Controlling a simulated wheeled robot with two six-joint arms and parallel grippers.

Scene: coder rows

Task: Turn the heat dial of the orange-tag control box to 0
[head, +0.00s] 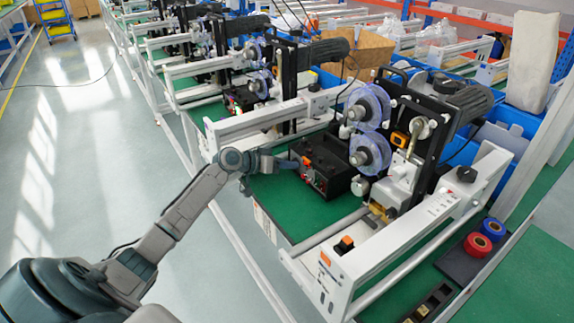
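A black control box (338,172) with a small orange tag on its face stands on the green bench top, right of the image centre. Small red and dark knobs show on its front, too small to read a dial setting. My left arm reaches in from the lower left, and its gripper (288,163) is at the left end of this box, close to the front panel. I cannot tell whether it touches a dial. The fingertips are small and dark against the box, so their opening is unclear. My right gripper is out of view.
A similar black box (243,98) stands farther back on the bench row. Coder machines with clear blue reels (370,152) stand right beside the near box. A white rail frame (395,240) is in front. Red and blue tape rolls (478,245) lie at right. The left aisle floor is clear.

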